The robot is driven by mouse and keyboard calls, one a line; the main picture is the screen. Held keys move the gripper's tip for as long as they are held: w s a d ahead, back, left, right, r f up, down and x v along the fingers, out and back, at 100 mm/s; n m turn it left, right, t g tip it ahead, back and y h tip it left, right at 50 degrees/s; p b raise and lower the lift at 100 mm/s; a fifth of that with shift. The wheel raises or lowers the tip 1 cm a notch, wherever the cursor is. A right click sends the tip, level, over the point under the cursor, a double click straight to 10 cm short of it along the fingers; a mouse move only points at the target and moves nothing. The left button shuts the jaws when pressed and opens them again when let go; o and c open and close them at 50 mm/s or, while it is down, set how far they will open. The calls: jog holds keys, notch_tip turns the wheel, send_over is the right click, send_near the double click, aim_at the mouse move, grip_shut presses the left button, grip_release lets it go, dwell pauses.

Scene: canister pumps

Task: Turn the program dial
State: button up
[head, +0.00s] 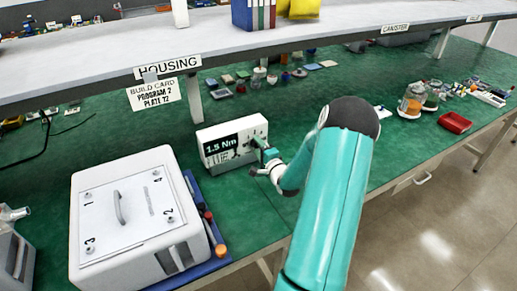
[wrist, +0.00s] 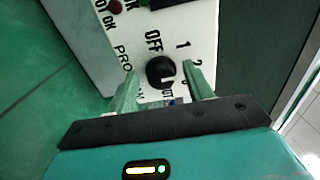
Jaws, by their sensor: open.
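The program dial (wrist: 160,72) is a round black knob on the white face of a controller box (wrist: 90,40). Printed marks OFF, 1, 2 and 3 surround it; its pointer direction is too small to tell. My gripper (wrist: 161,80) is open, with its green fingers on either side of the dial; I cannot tell whether they touch it. In the head view the controller (head: 205,134) shows "1.5 Nm" on its display, and my gripper (head: 262,161) is at its right end. The dial is hard to make out there. The build card (head: 155,94) reads "PROGRAM 2".
A white box with a handle (head: 120,205) stands at front left on a blue tray (head: 215,262) with tools. A shelf (head: 340,30) runs above the green bench.

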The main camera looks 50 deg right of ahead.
jog(key=v, duration=1.3)
jog(key=shift+s, duration=0.4)
jog(key=shift+r, duration=0.1)
